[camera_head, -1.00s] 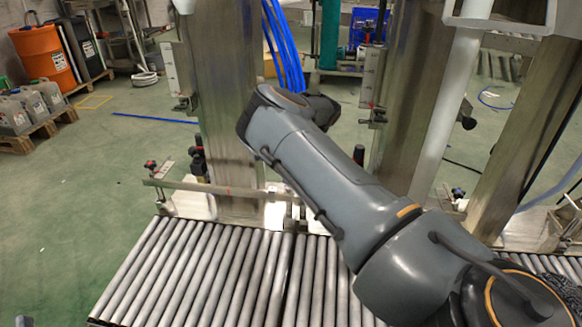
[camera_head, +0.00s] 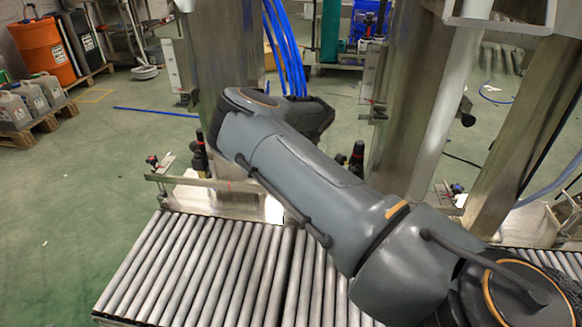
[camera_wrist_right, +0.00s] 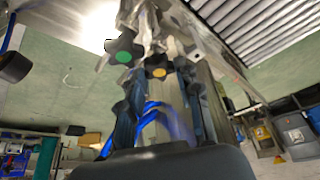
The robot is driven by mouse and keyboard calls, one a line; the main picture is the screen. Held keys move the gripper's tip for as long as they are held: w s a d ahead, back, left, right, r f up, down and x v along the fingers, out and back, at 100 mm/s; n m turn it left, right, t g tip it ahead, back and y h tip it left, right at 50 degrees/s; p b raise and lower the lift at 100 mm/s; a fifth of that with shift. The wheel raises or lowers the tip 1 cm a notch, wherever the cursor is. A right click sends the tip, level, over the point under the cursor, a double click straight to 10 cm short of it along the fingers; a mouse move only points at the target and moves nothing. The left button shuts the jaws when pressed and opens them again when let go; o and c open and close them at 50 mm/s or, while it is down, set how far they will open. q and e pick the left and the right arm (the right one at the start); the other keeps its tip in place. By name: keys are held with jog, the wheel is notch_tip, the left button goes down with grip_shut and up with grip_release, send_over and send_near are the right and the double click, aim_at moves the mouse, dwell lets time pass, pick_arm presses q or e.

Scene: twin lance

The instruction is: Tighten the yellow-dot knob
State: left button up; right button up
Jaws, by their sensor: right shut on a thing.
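The yellow-dot knob (camera_wrist_right: 158,68) is a dark lobed knob with a yellow centre, in the upper middle of the right wrist view. My right gripper (camera_wrist_right: 161,82) reaches up from the bottom of that view, with a dark finger on each side of this knob, and is shut on it. A similar green-dot knob (camera_wrist_right: 124,54) sits just to its left, close to the left finger. In the head view my right arm crosses from the lower right, and its forearm and wrist hide the right gripper and the knob. My left gripper is in neither view.
A roller conveyor (camera_head: 190,265) spans the front, below my right arm. Steel posts (camera_head: 228,75) stand behind it, with blue hoses (camera_head: 285,45) and a guide rail (camera_head: 195,184). Open green floor (camera_head: 70,190) lies at left.

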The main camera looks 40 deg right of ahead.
jog(key=o, duration=1.2)
jog(key=shift+c, duration=0.2)
jog(key=shift+r, duration=0.15)
jog(key=v, duration=1.1)
jog(key=shift+s+r, duration=0.2)
jog(key=shift+r, duration=0.15)
